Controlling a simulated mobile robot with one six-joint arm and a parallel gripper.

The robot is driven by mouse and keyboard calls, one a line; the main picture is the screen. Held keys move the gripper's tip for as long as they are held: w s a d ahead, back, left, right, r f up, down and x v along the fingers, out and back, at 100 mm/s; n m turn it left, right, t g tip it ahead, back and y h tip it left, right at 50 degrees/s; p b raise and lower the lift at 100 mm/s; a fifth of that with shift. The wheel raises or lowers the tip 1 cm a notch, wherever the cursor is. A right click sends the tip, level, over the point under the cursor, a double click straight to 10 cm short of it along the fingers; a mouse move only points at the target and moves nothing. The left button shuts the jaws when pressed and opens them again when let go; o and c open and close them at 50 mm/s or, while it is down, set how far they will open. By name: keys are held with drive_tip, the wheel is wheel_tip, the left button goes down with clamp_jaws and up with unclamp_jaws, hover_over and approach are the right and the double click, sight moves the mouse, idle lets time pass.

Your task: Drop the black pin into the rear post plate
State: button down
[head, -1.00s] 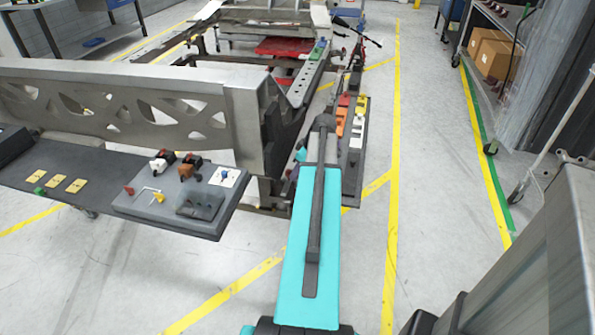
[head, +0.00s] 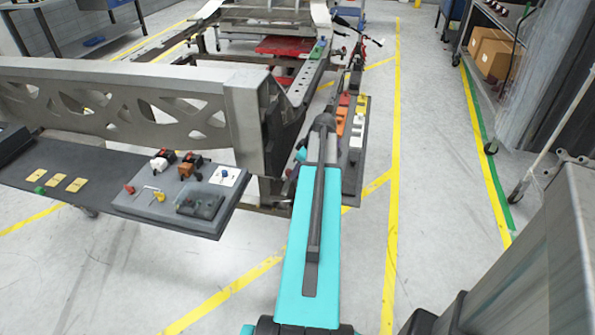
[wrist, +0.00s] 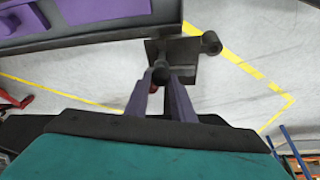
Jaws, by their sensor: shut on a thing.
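In the wrist view, my gripper (wrist: 161,82) is shut on the black pin (wrist: 160,72), whose dark rounded end shows between the fingertips. A dark flat plate (wrist: 183,68), apparently the rear post plate, lies just beyond the fingertips, beside a rail. A short dark cylinder (wrist: 211,42) stands at the plate's right corner. The pin overlaps the plate in this view; I cannot tell whether it touches it or is in a hole. In the head view, the gripper and pin are not clearly visible behind my teal arm.
A grey chassis beam (head: 120,105) stands left of my arm. A dark shelf (head: 235,205) with several small parts lies in front of it. Another dark board with coloured blocks (head: 341,125) is close beside my arm. Floor to the right is clear up to a cart.

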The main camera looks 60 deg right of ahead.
drive_tip(key=shift+f+b, duration=0.7)
drive_tip(key=shift+f, duration=0.75)
idle(0.3)
drive_tip(key=c, duration=1.4)
unclamp_jaws()
drive_tip(key=shift+c, duration=0.8)
drive_tip(key=shift+r+p, duration=2.05)
drive_tip(key=shift+r, duration=1.5)
